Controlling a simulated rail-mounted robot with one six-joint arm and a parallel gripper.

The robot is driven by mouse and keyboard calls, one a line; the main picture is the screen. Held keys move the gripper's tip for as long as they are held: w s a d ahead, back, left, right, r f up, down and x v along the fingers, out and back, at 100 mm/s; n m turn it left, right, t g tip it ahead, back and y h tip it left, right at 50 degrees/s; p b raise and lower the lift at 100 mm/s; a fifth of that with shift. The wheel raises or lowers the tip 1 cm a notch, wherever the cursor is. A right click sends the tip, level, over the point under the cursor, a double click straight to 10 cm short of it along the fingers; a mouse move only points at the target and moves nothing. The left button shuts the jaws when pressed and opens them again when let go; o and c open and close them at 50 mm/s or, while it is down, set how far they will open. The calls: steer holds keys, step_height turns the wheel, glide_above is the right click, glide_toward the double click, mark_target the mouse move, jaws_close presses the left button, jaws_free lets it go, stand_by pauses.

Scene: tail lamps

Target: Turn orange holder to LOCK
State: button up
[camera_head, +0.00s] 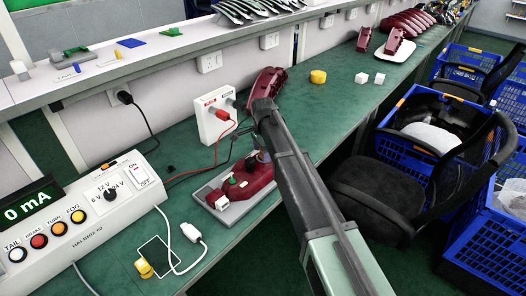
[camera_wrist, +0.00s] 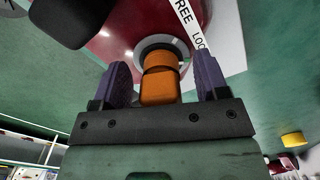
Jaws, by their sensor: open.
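The orange holder (camera_wrist: 158,84) sits in a pale round socket on a dark red tail lamp (camera_wrist: 112,38) in the wrist view. A white strip (camera_wrist: 187,18) beside it reads FREE and part of LOCK. My gripper (camera_wrist: 160,82) is open, one purple finger on each side of the holder, with gaps on both sides. In the head view the red lamp (camera_head: 240,185) rests on a grey fixture (camera_head: 226,212) on the green bench, and my gripper is over its upper right part. The arm hides much of that area, and I cannot tell where the holder's pointer stands.
A white socket box (camera_head: 214,118) with a red plug stands behind the lamp. Another red lamp (camera_head: 268,84) is just beyond my arm. A tester (camera_head: 75,215) reading 0 mA is at the left. A yellow disc (camera_head: 318,77) and white cubes lie farther along the bench.

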step_height(320, 180, up, 11)
steer(key=p, duration=1)
steer(key=shift+f, duration=0.15)
steer(key=shift+f, duration=0.1)
steer(key=shift+d, duration=0.1)
steer(key=s+d+m, duration=0.1)
steer(key=s+d, duration=0.8)
steer(key=d, duration=0.4)
steer(key=s+d+n, duration=0.4)
steer(key=s+n, duration=0.2)
steer(key=s, duration=0.4)
steer(key=s+d+n, duration=0.5)
steer(key=s+n, duration=0.2)
steer(key=s, duration=0.3)
steer(key=shift+s, duration=0.2)
